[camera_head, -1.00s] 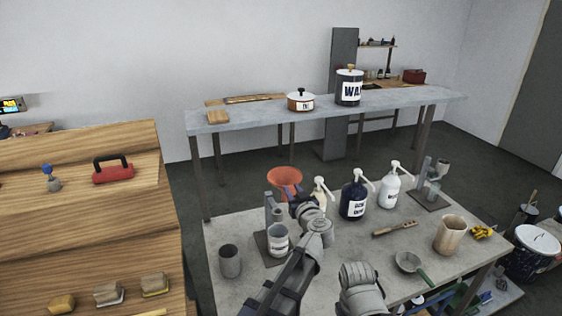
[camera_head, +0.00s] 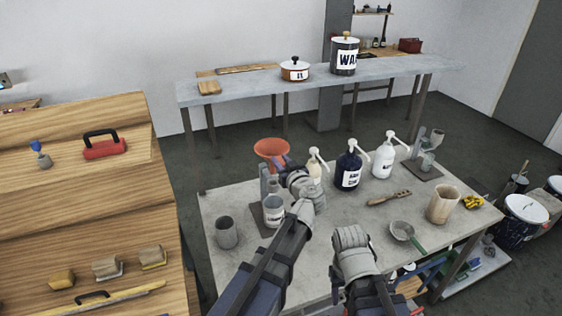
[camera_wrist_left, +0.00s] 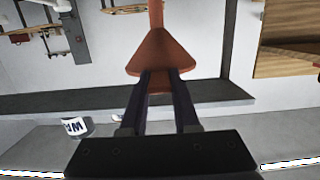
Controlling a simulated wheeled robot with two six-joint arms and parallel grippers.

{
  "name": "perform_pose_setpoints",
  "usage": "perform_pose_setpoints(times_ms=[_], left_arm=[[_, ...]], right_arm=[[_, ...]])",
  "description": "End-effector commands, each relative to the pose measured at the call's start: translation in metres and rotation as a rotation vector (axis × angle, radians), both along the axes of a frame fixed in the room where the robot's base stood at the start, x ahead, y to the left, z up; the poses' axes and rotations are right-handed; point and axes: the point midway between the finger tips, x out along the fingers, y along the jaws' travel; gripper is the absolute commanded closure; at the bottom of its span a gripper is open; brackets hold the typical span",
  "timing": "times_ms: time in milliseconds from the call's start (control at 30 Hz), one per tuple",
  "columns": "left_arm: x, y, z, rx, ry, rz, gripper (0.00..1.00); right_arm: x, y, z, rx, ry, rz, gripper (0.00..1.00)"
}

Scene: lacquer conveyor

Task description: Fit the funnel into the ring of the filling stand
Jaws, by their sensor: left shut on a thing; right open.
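The orange-red funnel (camera_head: 271,150) is held up with its wide mouth upward, above the left rear of the near table. My left gripper (camera_head: 283,161) is shut on it. In the left wrist view the cone (camera_wrist_left: 160,54) sits between the dark fingers, spout toward the picture top. The filling stand (camera_head: 264,188) appears just below the funnel, with a labelled can (camera_head: 273,211) on its base. Its ring is hidden or too small to make out, and I cannot tell whether the spout touches it. My right arm shows at bottom centre; its fingers are hidden.
Pump bottles (camera_head: 348,168) stand right of my left gripper. A grey cup (camera_head: 227,232) stands left of the stand. A brush (camera_head: 389,198), a strainer (camera_head: 403,231), a wooden cup (camera_head: 443,204) and another stand (camera_head: 424,169) occupy the table's right side.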

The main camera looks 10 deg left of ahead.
Motion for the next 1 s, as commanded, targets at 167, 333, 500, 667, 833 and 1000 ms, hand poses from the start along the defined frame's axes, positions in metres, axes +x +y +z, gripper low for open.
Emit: perform_pose_setpoints(times_ms=[167,333,500,667,833,1000], left_arm=[[0.000,0.000,-0.020,0.000,0.000,0.000,1.00],[0.000,0.000,-0.032,0.000,0.000,0.000,1.00],[0.000,0.000,-0.036,0.000,0.000,0.000,1.00],[0.000,0.000,-0.035,0.000,0.000,0.000,1.00],[0.000,0.000,-0.035,0.000,0.000,0.000,1.00],[0.000,0.000,-0.035,0.000,0.000,0.000,1.00]], right_arm=[[0.000,0.000,-0.020,-0.001,0.000,0.002,0.50],[0.000,0.000,-0.032,-0.001,0.000,0.001,0.50],[0.000,0.000,-0.036,0.000,0.000,0.001,0.50],[0.000,0.000,-0.035,0.000,0.000,0.001,0.50],[0.000,0.000,-0.035,0.000,0.000,0.001,0.50],[0.000,0.000,-0.035,0.000,0.000,0.001,0.50]])
